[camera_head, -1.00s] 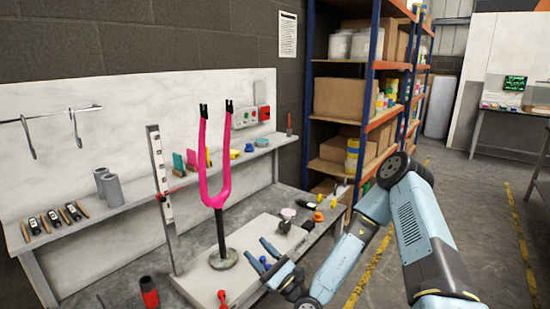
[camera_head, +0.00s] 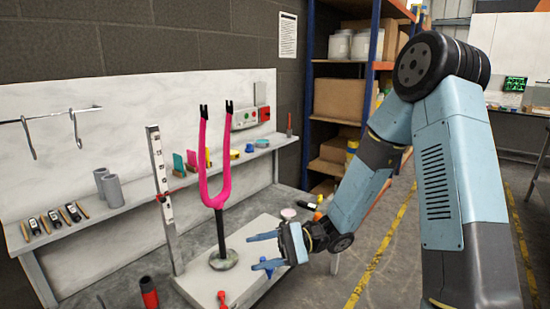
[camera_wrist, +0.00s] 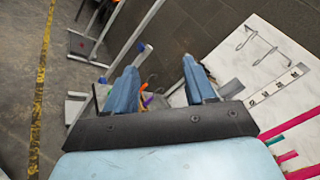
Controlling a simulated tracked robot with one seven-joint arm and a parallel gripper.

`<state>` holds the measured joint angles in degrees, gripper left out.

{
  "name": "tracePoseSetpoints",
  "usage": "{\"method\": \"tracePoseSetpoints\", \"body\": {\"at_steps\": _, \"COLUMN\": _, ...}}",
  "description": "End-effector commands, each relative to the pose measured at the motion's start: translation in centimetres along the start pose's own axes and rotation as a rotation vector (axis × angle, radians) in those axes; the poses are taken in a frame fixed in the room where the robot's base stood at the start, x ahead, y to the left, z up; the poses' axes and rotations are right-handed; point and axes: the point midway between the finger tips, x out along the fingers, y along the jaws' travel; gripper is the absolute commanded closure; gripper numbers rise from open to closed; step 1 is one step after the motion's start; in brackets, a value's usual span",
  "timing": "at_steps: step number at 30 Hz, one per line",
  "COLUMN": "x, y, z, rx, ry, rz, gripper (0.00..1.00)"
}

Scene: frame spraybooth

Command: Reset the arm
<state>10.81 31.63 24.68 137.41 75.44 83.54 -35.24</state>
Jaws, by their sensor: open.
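My gripper (camera_head: 258,252) is open and empty in the head view, in front of the workbench's right part. Its blue fingers point left toward the fork's stand. In the wrist view my gripper (camera_wrist: 160,82) shows both fingers apart with nothing held between them. My arm rises on the right of the head view with its elbow high. A pink fork (camera_head: 216,190) stands upright, prongs up, on a dark post with a round base (camera_head: 223,260). The fork also shows at the right edge of the wrist view (camera_wrist: 292,122).
The workbench has a pale board (camera_head: 195,283) under the stand and a back shelf (camera_head: 130,207) with small items. A metal ruler (camera_head: 162,190) stands left of the fork. A blue-and-orange rack (camera_head: 309,100) is behind my arm. Floor with yellow lines (camera_head: 368,275) is open at right.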

Motion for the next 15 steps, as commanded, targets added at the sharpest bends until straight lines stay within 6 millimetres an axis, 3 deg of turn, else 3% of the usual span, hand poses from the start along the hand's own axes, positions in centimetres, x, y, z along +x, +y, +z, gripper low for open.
{"method": "tracePoseSetpoints", "body": {"at_steps": 15, "x": -3.1, "y": 1.9, "z": 6.7, "rx": -0.123, "ry": 0.184, "rz": 0.528, "gripper": 0.45}}
